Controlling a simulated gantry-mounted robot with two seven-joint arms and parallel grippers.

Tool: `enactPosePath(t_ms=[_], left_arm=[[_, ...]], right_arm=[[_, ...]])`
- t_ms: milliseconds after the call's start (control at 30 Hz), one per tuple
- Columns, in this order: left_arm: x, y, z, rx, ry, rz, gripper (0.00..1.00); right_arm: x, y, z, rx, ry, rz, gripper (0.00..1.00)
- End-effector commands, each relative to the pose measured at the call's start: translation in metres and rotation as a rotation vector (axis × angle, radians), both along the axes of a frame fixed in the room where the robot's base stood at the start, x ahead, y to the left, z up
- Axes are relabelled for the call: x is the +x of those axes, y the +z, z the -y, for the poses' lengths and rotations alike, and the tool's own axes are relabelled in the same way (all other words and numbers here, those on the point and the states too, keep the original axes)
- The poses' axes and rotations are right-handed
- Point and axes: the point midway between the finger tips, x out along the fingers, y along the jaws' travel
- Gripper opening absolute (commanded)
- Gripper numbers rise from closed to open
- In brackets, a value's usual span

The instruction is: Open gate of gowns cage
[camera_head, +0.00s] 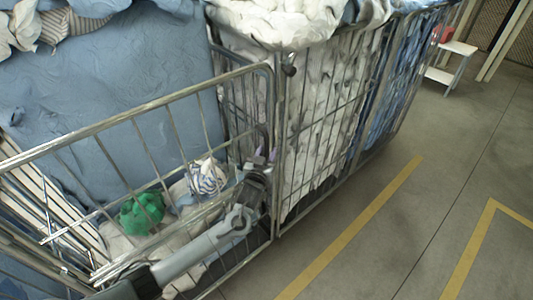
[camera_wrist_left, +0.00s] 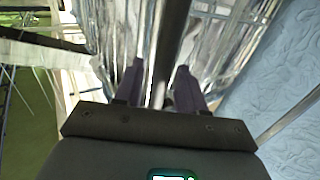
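A wire cage with a low front gate (camera_head: 135,112) stands at the left in the head view. The gate looks shut, its right end against an upright post (camera_head: 274,120). Behind its bars lie a green cloth (camera_head: 141,213) and striped and pale cloths (camera_head: 207,177). My left gripper (camera_head: 262,163) is at the gate's right end, close to the post. In the left wrist view my left gripper's two purple fingers (camera_wrist_left: 158,78) are apart, with a metal bar (camera_wrist_left: 170,45) running between them. A gap shows beside the bar, so no grip is visible. My right gripper is out of view.
A cage of white cloth (camera_head: 325,125) adjoins on the right, with a cage of blue cloth (camera_head: 385,90) beyond it. A large blue bundle (camera_head: 120,80) stands behind the gate. A white step stool (camera_head: 447,62) is farther back. The floor (camera_head: 400,225) at right is clear, with yellow lines.

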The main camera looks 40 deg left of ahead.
Motion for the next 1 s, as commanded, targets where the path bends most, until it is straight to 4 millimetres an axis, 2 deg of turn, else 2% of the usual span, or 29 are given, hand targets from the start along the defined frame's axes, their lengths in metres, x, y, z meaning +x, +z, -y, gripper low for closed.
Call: enactPosePath(t_ms=[300,500,567,867,1000], left_arm=[[0.002,0.0,-0.001,0.0,-0.001,0.001,0.38],[0.001,0.0,0.0,0.0,-0.001,0.001,0.08],[0.001,0.0,0.0,0.0,-0.001,0.001,0.0],[0.001,0.0,0.001,0.0,-0.002,0.001,0.0],[-0.001,0.001,0.01,0.001,-0.017,-0.001,0.0]], right_arm=[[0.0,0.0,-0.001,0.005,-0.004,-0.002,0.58],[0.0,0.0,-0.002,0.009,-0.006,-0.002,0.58],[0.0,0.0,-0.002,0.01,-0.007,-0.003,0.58],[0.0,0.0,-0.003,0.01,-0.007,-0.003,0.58],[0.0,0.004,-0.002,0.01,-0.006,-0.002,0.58]])
